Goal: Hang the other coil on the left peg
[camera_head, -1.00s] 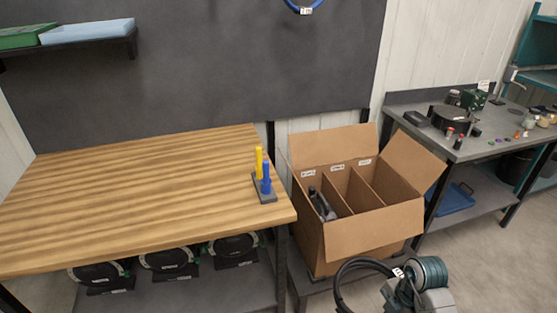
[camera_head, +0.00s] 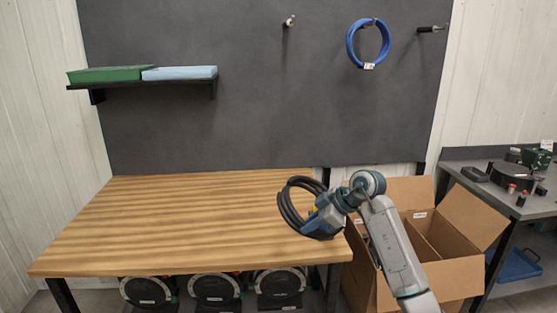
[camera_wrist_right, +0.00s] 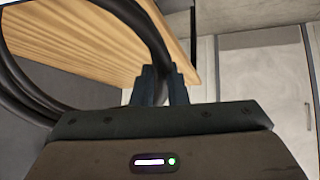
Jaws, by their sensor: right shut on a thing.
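A black coil (camera_head: 286,208) is held in my right gripper (camera_head: 312,222), in front of the right end of the wooden table. In the right wrist view the jaws (camera_wrist_right: 162,78) are shut on the black coil (camera_wrist_right: 152,40), and its loop spreads to the left. The left peg (camera_head: 288,21) sticks out of the dark wall panel, bare, above and apart from the coil. A blue coil (camera_head: 351,48) with a white tag hangs on the middle peg (camera_head: 368,21). A right peg (camera_head: 432,29) is bare. My left gripper is not in view.
A shelf (camera_head: 150,84) with a green and a light blue box is on the panel at left. The wooden table (camera_head: 170,220) is mostly clear. An open cardboard carton (camera_head: 462,275) stands behind my right arm. A grey bench (camera_head: 510,200) with small items is at right.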

